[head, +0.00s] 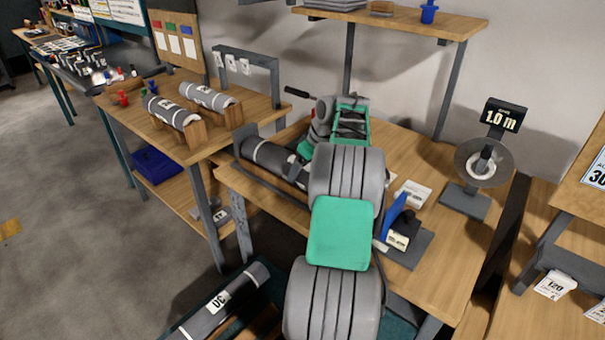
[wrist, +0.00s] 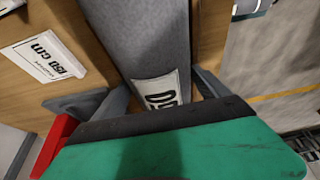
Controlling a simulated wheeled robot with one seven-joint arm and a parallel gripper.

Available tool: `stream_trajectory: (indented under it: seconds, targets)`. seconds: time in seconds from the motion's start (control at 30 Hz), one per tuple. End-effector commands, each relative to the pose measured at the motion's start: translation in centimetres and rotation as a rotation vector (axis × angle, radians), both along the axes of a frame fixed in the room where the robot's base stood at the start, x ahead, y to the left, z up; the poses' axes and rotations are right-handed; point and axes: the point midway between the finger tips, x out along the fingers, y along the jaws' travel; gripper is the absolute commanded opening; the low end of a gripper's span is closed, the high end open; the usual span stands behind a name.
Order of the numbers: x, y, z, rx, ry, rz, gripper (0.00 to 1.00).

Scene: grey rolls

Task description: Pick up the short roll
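A dark grey roll (head: 264,155) lies along the left edge of the middle table, its right part hidden by my arm. In the wrist view a grey roll (wrist: 158,40) with a white label (wrist: 162,92) runs between my two fingers. It seems to be the same roll. My gripper (head: 296,170) is low over that roll; in the wrist view its fingers (wrist: 162,92) stand apart, one on each side of it. I see no clear contact. Two shorter light grey rolls, one in front (head: 170,110) and one behind (head: 208,97), rest on wooden cradles on the left table.
Another dark labelled roll (head: 220,300) lies low at the bottom. A dial stand (head: 484,160) reading 1.0 m and a small blue piece (head: 396,214) are on the middle table's right side. A 150 cm card (wrist: 45,58) lies beside the roll. Grey floor (head: 70,210) is open at left.

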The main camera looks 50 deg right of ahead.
Motion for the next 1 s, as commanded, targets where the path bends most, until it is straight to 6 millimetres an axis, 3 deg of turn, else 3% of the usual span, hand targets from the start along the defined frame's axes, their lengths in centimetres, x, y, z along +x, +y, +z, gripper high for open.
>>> stream_trajectory:
  seconds: [0.9, 1.0]
  targets:
    - [0.02, 0.0, 0.08, -0.001, -0.001, 0.0, 0.09]
    - [0.07, -0.05, 0.28, -0.004, -0.003, 0.0, 0.09]
